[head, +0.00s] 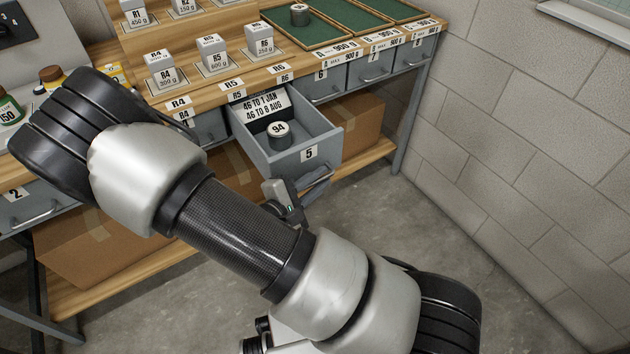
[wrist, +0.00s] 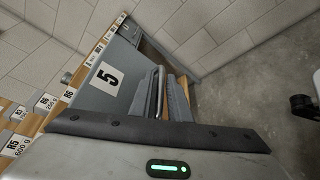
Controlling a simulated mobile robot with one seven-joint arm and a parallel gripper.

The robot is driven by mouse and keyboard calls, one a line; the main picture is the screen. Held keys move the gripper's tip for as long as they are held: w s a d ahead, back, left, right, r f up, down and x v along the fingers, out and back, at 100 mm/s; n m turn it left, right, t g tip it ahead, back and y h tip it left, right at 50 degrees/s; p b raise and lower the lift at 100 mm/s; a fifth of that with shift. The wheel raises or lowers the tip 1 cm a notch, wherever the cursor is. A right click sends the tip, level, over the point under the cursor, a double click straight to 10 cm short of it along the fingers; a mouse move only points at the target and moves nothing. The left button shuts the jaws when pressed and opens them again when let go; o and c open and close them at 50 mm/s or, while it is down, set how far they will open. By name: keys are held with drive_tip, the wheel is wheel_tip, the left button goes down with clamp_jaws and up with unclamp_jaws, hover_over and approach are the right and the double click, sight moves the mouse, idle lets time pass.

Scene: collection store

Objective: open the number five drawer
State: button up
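The grey number five drawer (head: 309,154) is pulled well out from under the bench. A round dark weight marked 94 (head: 279,135) and a card with dates (head: 265,105) are inside it. My gripper (head: 312,188) is at the drawer's front, partly hidden by my arm. In the wrist view the drawer's label 5 (wrist: 107,78) faces the camera. The bar handle (wrist: 159,85) lies between the two grey fingers of my gripper (wrist: 160,100), which appear closed on it.
Drawers 6 (head: 322,86) and 7 (head: 370,68) beside it are shut. Grey weight blocks (head: 212,55) stand on the wooden bench above. A cardboard box (head: 357,122) sits on the lower shelf. Clear concrete floor (head: 430,215) reaches to the block wall (head: 540,130) at right.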

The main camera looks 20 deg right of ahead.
drive_tip(key=p+v, duration=0.3)
drive_tip(key=v, duration=1.4)
drive_tip(key=shift+a, duration=0.2)
drive_tip(key=shift+s, duration=0.15)
drive_tip(key=s+d+r+m+g+y, duration=0.4)
drive_tip(key=d+r+m+g+y, duration=0.45)
drive_tip(key=r, duration=0.65)
drive_tip(key=s+d+r+m+t+y+p, duration=0.1)
drive_tip(key=d+r+m+t+y+p, duration=0.1)
drive_tip(key=r+p, duration=0.9)
drive_tip(key=s+d+r+m+t+y+p, duration=0.1)
drive_tip(key=r+p, duration=0.9)
drive_tip(key=r, duration=1.1)
drive_tip(key=shift+d+r+m+t+y+p, duration=0.5)
drive_tip(key=shift+m+t, duration=0.35)
drive_tip(key=shift+m, duration=0.4)
drive_tip(key=shift+f, duration=0.15)
